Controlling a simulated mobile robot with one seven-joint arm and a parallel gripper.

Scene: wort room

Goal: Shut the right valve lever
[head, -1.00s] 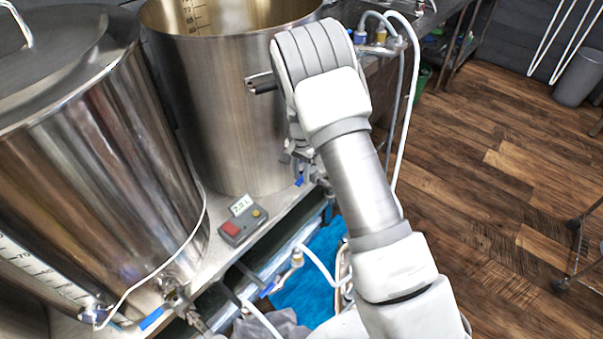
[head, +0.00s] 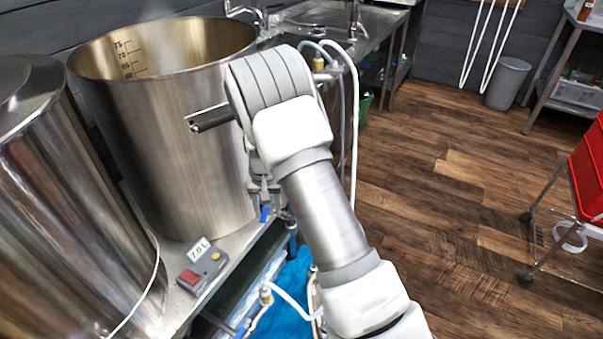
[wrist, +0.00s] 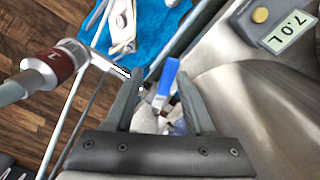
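The right valve's blue lever (wrist: 166,77) shows between the two fingers of my gripper (wrist: 159,80) in the wrist view. The fingers are apart, with a gap visible on each side of the lever. In the head view my gripper (head: 262,182) points down at the front of the open steel kettle (head: 165,140), low on its right side. The blue lever tip (head: 265,214) shows just below the fingers. The valve body is mostly hidden by my gripper. A meter (head: 202,265) with a red button stands left of it; its display seems to read 7.0 L.
A lidded kettle (head: 70,210) stands at the left. Hoses and fittings (head: 290,300) lie over a blue cloth (head: 292,272) below the bench edge. In the wrist view a red-and-white fitting (wrist: 50,67) is left of the fingers. Wooden floor at the right is open, with a red-bin cart (head: 588,170) beyond.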

